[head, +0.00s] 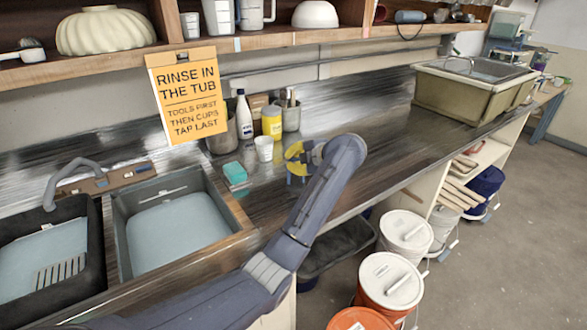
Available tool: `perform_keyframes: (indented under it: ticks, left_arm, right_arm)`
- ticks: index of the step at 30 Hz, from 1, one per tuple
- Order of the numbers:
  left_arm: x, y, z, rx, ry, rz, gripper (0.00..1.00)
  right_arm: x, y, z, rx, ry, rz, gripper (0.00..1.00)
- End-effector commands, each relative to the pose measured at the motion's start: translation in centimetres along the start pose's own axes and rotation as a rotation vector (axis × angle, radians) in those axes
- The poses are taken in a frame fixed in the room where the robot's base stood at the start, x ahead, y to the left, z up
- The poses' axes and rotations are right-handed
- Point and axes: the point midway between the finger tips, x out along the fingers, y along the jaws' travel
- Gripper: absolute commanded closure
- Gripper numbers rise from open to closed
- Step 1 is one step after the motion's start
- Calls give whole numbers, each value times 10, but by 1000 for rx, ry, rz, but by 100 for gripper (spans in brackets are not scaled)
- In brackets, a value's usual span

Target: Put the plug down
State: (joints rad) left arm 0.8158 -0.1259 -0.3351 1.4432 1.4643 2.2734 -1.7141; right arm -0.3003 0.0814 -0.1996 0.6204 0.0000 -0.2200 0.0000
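My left arm comes in from the lower left and reaches over the counter (380,148). Its gripper (303,158) is over the counter, right of a white cup. The wrist hides most of the fingers, so I cannot tell whether they are open or shut. A yellow rounded piece (294,150) shows at the gripper, with blue parts just below it; I cannot tell if it is held or is the plug. No plug can be clearly made out. Two sink basins are at the left, the right one (181,226) holding pale water. My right gripper is not in view.
A green-and-white sponge (235,174), the white cup (264,149), a yellow container (271,122) and a white bottle (244,115) stand near the gripper. An olive tub (450,98) is at the far right. Lidded buckets (390,281) stand on the floor. The counter's middle right is clear.

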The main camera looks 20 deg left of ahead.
Motion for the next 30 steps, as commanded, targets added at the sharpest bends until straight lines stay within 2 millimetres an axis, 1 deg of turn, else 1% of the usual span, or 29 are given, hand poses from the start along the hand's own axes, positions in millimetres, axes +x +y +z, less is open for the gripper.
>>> perform_keyframes:
  ticks: [1,3,7,21,22,27,30]
  left_arm:
    - [5,-6,0,4,4,1,100]
    - [9,-13,3,3,3,2,100]
    - [15,-22,5,2,3,2,100]
    - [17,-26,6,1,1,0,100]
    - [17,-27,6,1,1,0,90]
    - [17,-26,6,1,1,0,70]
    - [17,-26,6,1,1,0,70]
  right_arm:
    - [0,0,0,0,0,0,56]
    - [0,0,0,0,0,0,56]
    - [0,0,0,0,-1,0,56]
    - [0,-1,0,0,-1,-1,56]
    - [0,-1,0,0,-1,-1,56]
    - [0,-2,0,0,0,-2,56]
    - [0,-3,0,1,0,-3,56]
